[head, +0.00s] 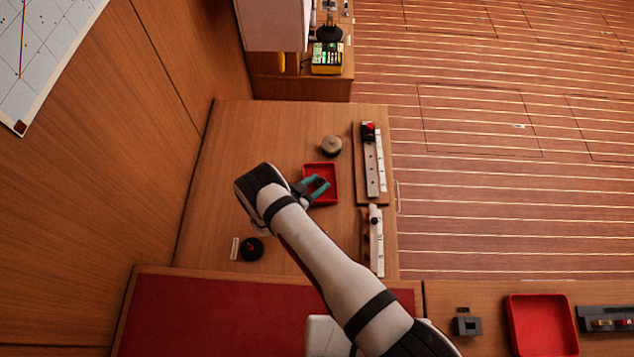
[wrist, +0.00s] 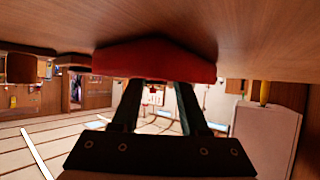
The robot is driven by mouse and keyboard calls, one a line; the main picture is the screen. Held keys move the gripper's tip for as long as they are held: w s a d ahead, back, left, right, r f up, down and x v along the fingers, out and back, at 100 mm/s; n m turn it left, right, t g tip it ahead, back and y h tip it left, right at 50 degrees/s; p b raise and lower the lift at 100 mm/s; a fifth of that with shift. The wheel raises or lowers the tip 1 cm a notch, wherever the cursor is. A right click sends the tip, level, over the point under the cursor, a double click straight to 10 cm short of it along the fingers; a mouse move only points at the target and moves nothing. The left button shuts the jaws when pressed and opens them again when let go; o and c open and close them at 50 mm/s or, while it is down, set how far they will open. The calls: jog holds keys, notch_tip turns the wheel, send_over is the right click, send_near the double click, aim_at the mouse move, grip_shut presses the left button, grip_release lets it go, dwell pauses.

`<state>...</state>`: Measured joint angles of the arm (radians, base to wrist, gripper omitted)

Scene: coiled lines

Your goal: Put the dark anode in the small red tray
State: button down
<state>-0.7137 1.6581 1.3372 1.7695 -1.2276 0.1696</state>
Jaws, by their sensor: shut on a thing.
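The small red tray (head: 324,168) lies on the wooden bench top in the head view. In the wrist view its red wall (wrist: 155,60) fills the upper middle. My gripper (head: 320,185) has teal fingers and is low over the tray, pointing to the right. In the wrist view the dark fingers (wrist: 158,84) run up to the tray's wall, and their tips are hidden behind it. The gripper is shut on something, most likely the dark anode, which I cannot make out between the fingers. I cannot tell whether it touches the tray floor.
A round grey-brown piece (head: 331,146) stands behind the tray. A rack (head: 372,175) with a red-topped dark piece and a white strip (head: 376,245) lie to the right. A round black thing (head: 251,249) sits front left. A larger red tray (head: 541,325) is at lower right.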

jog(key=shift+f, duration=0.1)
jog(key=shift+c, duration=2.1)
grip_release()
